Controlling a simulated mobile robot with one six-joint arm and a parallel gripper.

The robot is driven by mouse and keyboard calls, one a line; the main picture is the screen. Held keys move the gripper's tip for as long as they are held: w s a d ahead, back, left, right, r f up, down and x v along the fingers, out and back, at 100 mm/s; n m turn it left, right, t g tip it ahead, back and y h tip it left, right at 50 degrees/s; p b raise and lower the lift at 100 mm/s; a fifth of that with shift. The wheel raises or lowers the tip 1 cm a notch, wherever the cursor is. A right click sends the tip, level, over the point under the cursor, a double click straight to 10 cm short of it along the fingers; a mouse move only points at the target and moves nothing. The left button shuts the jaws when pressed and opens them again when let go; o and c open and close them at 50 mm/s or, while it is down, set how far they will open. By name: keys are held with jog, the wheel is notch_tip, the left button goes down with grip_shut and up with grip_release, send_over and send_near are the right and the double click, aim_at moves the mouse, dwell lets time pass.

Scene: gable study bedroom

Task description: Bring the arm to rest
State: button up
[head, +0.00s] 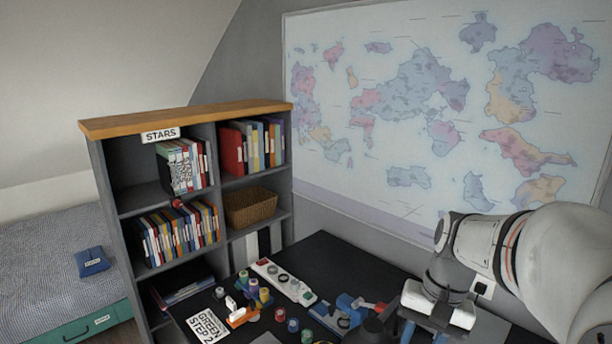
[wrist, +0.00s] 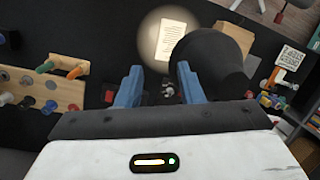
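The white arm comes in from the right edge of the head view and is bent.
A white card (head: 207,325), small coloured pots and a white tray (head: 283,281) lie on the desk. A wooden board with pegs (wrist: 45,90) and a lit paper (wrist: 171,36) show in the wrist view. A bookshelf (head: 185,118) stands left; a map wall (head: 400,115) is behind.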

jog(key=s+a+n+t+h, duration=0.2)
jog(key=s+a+n+t, duration=0.2)
jog(key=s, duration=0.2)
jog(key=shift+s+n, duration=0.35)
jog(key=shift+n, duration=0.05)
